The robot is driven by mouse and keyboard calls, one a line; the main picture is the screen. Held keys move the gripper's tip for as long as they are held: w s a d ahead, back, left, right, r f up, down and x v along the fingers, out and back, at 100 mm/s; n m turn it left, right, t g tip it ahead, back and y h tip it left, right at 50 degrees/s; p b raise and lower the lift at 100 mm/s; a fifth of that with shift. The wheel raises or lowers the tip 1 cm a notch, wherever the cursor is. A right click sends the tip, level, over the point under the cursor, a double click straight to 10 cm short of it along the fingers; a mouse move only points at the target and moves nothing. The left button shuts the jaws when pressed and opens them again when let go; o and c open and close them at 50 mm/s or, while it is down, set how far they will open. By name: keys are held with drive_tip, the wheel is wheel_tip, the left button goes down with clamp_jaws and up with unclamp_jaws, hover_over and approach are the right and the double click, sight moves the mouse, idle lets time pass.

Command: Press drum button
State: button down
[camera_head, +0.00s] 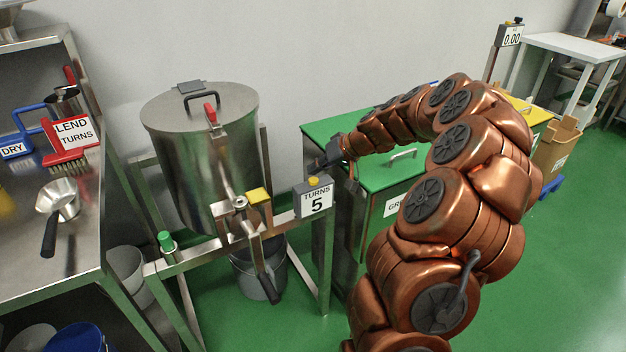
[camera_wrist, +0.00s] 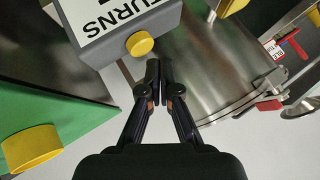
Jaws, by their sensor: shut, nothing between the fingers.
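The steel drum (camera_head: 205,150) hangs in a metal frame at the centre left of the head view. A grey counter box (camera_head: 301,200) reading TURNS 5 stands at the frame's right corner, with a small round yellow button (camera_head: 313,182) on top. The button also shows in the wrist view (camera_wrist: 139,44), just left of my fingertips and apart from them. My gripper (camera_head: 322,162) is shut and empty, near and above the counter box; its fingertips (camera_wrist: 160,78) meet in the wrist view. A green button (camera_head: 165,238) stands on the frame's left post.
A green-lidded bin (camera_head: 372,180) stands under my forearm, right of the drum.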

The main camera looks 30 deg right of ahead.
sight(316, 180)
drive_tip(key=shift+f+b, duration=0.2)
drive_tip(key=shift+b, duration=0.1)
drive_tip(key=shift+f+b, duration=0.25)
drive_tip(key=shift+b, duration=0.1)
drive_tip(key=shift+f+b, duration=0.45)
drive_tip(key=shift+f, duration=0.05)
idle(0.9)
idle(0.4)
drive_tip(key=shift+r, duration=0.95)
drive_tip(key=shift+r, duration=0.1)
drive_tip(key=shift+r+p, duration=0.8)
drive_tip(key=shift+r, duration=1.65)
